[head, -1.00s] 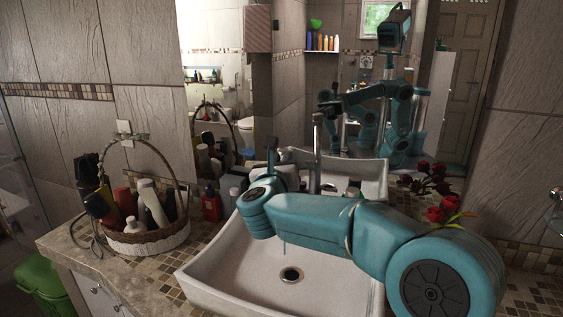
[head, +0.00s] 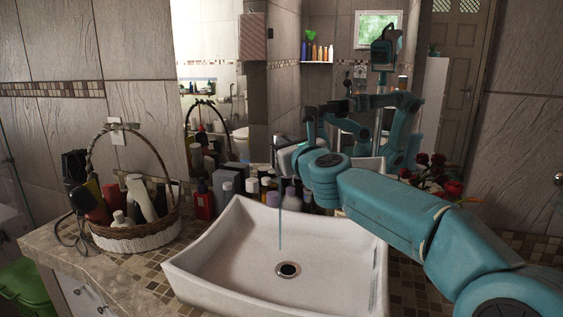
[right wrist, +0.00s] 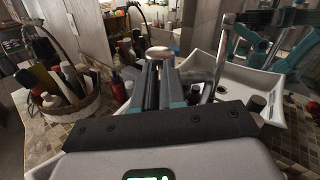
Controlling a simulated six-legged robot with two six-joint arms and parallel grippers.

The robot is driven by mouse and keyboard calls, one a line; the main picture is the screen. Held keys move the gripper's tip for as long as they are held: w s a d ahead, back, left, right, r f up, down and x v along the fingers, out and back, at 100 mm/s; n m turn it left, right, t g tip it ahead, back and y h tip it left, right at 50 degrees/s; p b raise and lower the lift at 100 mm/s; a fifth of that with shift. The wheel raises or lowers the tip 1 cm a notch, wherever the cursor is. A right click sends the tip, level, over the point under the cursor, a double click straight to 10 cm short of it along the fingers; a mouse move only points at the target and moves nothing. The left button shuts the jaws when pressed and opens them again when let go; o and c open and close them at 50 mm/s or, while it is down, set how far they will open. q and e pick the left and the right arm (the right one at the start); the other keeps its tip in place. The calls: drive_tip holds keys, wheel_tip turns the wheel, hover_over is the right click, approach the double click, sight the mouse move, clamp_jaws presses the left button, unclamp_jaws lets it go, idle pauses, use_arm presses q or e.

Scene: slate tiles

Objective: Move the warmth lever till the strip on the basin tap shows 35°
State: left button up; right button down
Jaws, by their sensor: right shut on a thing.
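The basin tap is mostly hidden behind my right arm in the head view. Its thin stream of water (head: 280,228) falls into the white basin (head: 215,262). My right gripper (head: 288,150) is over the back of the basin, partly hidden by its own wrist. In the right wrist view my right gripper (right wrist: 160,68) is shut, with a pale rounded piece (right wrist: 160,52) at its fingertips. I take this to be the warmth lever, but its shape is mostly covered. The tap's strip cannot be read. My left gripper is not in view.
A wicker basket (head: 140,240) of bottles stands left of the basin. Several bottles and boxes, including a red bottle (head: 204,200), line the basin's back left. Red roses (head: 440,180) are behind my right arm. A mirror (head: 340,75) behind shows my reflection.

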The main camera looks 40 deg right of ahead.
use_arm(q)
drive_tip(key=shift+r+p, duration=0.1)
drive_tip(key=shift+p, duration=0.5)
use_arm(e)
drive_tip(key=shift+s+d+n+t+y, duration=0.1)
drive_tip(key=shift+d+n+t+y, duration=0.3)
drive_tip(key=shift+n+y, duration=1.05)
drive_tip(key=shift+s+d+n+t+y, duration=0.1)
drive_tip(key=shift+d+n+y, duration=0.65)
drive_tip(key=shift+y, duration=1.25)
drive_tip(key=shift+s+d+n+t+y, duration=0.15)
drive_tip(key=shift+d+n+y, duration=0.35)
drive_tip(key=shift+n+y, duration=1)
drive_tip(key=shift+w+m+y, duration=0.1)
drive_tip(key=shift+m+y, duration=0.15)
drive_tip(key=shift+m, duration=0.05)
drive_tip(key=c, duration=1.2)
unclamp_jaws()
drive_tip(key=shift+w, duration=0.1)
